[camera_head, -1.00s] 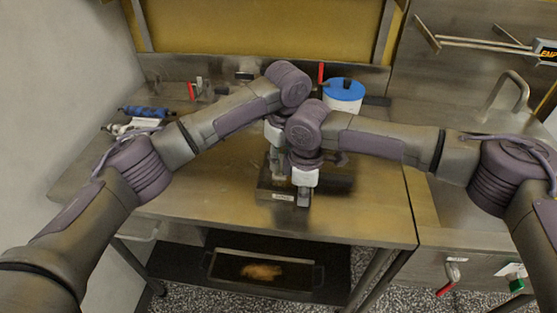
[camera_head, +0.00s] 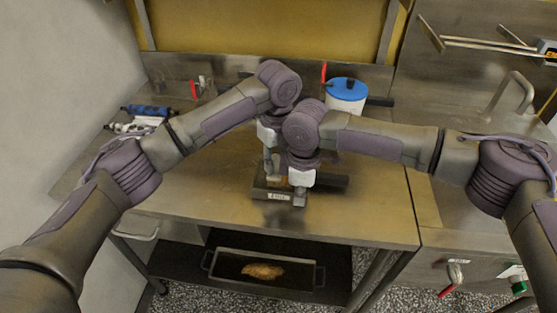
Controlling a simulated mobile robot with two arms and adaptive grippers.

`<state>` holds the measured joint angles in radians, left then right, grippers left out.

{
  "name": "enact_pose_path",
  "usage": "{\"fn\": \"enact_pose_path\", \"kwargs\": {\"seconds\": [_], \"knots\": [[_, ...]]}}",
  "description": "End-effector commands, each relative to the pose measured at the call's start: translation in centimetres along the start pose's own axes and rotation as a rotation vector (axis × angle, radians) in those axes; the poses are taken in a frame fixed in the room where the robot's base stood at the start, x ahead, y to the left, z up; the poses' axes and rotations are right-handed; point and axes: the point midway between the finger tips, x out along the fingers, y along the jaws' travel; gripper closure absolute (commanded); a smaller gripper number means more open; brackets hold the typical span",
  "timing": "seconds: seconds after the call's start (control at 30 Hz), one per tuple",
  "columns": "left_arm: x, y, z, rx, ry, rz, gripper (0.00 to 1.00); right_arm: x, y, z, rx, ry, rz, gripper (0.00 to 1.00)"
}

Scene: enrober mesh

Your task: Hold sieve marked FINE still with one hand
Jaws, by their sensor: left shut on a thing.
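The sieve (camera_head: 262,193) is a low, dark, box-like frame on the steel worktop, with a small pale label on its front that is too small to read surely. My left gripper (camera_head: 271,177) reaches down at its back and is shut on it. My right gripper (camera_head: 300,197) points down at the front right of the sieve, close to the label. Its fingers are small and partly hidden, so their opening is unclear. My wrists hide much of the sieve; a dark flat part (camera_head: 332,183) shows to the right.
A white pot with a blue lid (camera_head: 347,88) stands at the back right. Blue and white rolls (camera_head: 148,111) lie at the left edge. A dark tray (camera_head: 235,278) with a brown item is on the lower shelf. The front worktop is clear.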

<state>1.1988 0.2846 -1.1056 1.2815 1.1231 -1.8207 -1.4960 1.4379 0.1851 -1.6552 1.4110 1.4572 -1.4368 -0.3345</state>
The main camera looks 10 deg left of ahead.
Motion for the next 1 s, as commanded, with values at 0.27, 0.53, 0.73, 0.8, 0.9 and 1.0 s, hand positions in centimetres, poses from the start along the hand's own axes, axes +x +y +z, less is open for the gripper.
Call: {"fn": "enact_pose_path", "kwargs": {"seconds": [0.27, 0.53, 0.73, 0.8, 0.9, 1.0], "knots": [[-0.5, 0.1, 0.3, -0.005, -0.003, 0.000, 1.00, 0.1, 0.0, 0.2, 0.003, -0.004, -0.002, 1.00], [-2.6, 0.1, 0.3, -0.006, -0.005, -0.001, 1.00, 0.1, 0.0, 0.2, 0.003, -0.005, -0.003, 1.00], [-4.2, 0.2, 0.3, -0.006, -0.004, 0.000, 1.00, 0.1, 0.0, 0.2, 0.004, -0.006, -0.003, 1.00], [-4.8, 0.2, 0.3, -0.006, -0.005, 0.000, 1.00, 0.1, 0.0, 0.2, 0.004, -0.006, -0.003, 1.00], [-5.5, 0.2, 0.3, -0.006, -0.004, 0.000, 1.00, 0.1, 0.0, 0.2, 0.004, -0.006, -0.003, 1.00], [-5.9, 0.3, 0.3, -0.006, -0.004, 0.000, 1.00, 0.1, 0.0, 0.2, 0.004, -0.006, -0.003, 1.00]]}}
